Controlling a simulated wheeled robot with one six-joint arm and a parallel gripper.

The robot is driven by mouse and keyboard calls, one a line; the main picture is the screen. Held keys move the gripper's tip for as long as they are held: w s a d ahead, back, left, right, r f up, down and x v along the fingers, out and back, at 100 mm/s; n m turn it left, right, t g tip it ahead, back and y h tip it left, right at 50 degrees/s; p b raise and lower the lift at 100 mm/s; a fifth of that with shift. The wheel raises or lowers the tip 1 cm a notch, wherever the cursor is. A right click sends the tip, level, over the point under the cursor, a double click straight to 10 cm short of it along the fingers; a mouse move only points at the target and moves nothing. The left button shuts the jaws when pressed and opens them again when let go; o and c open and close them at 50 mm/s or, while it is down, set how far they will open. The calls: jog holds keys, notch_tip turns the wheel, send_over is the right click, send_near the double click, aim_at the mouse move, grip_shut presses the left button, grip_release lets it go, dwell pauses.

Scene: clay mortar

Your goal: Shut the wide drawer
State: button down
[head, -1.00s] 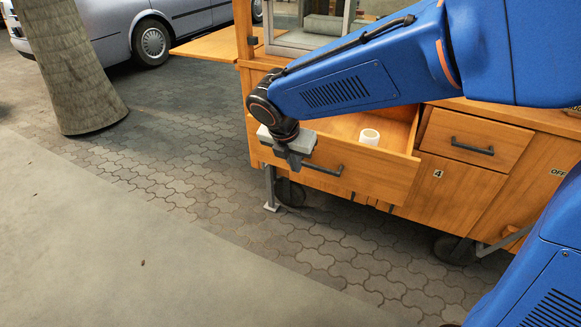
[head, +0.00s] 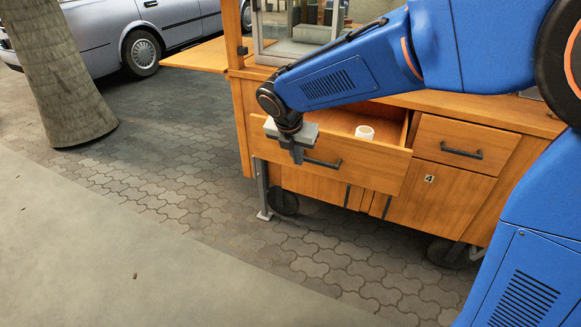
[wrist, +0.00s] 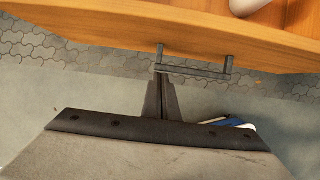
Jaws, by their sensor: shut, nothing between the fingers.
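The wide drawer (head: 375,170) of the wooden cart is pulled out in the head view. It has a dark bar handle (head: 322,162) on its front, and a white cup-like thing (head: 364,132) stands inside it. In the wrist view the drawer's front edge (wrist: 100,22) runs across the top, with the handle (wrist: 195,70) below it. My gripper (head: 297,157) is shut and empty, at the left part of the drawer front near the handle's left end. In the wrist view its fingertips (wrist: 158,80) overlap the handle's left end; I cannot tell whether they touch it.
A smaller closed drawer (head: 462,148) and a door marked 4 (head: 440,195) are to the right. A fold-out shelf (head: 195,55) juts left from the cart. A tree trunk (head: 60,75) and a parked car (head: 140,45) stand at the left. The paving (head: 190,220) in front is clear.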

jog(key=w+d, duration=0.2)
jog(key=w, duration=0.5)
jog(key=w+d, duration=0.3)
jog(key=w, duration=0.4)
jog(key=w+d, duration=0.3)
jog(key=w, duration=0.4)
jog(key=shift+w, duration=0.4)
jog(key=shift+w+d+r, duration=0.1)
jog(key=shift+w, duration=0.35)
